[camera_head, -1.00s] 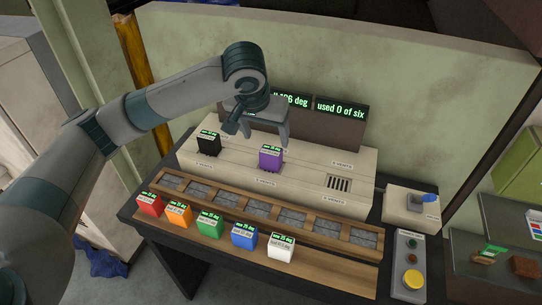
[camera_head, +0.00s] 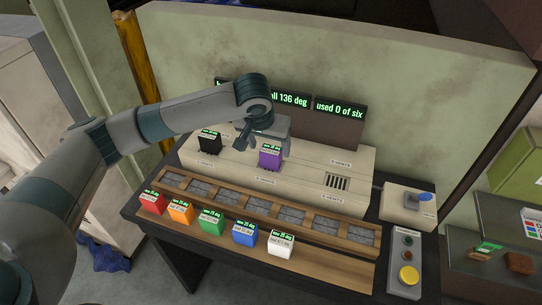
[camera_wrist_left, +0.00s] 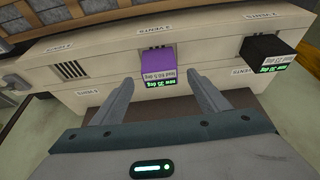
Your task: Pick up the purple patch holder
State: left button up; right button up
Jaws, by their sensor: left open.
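The purple patch holder (camera_head: 269,160) stands upright on the cream vent bench (camera_head: 305,172), near its middle; it also shows in the left wrist view (camera_wrist_left: 157,58) with a green readout on its label. My left gripper (camera_head: 264,149) is open and empty, close above and behind the purple holder. In the left wrist view its two fingers (camera_wrist_left: 160,82) point toward the holder, one on each side of its line, with a gap still showing before it. My right gripper is in neither view.
A black holder (camera_head: 209,145) stands on the bench left of the purple one. Red, orange, green, blue and white (camera_head: 281,247) holders line the front ledge. Dark display signs (camera_head: 340,108) stand behind the bench. A control box with a yellow button (camera_head: 408,275) is at right.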

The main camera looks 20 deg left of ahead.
aim_at(271, 149)
pick_arm(q)
jog(key=shift+p+x, duration=0.7)
jog(key=shift+x, duration=1.25)
jog(key=shift+w, duration=0.15)
jog(key=c, duration=1.3)
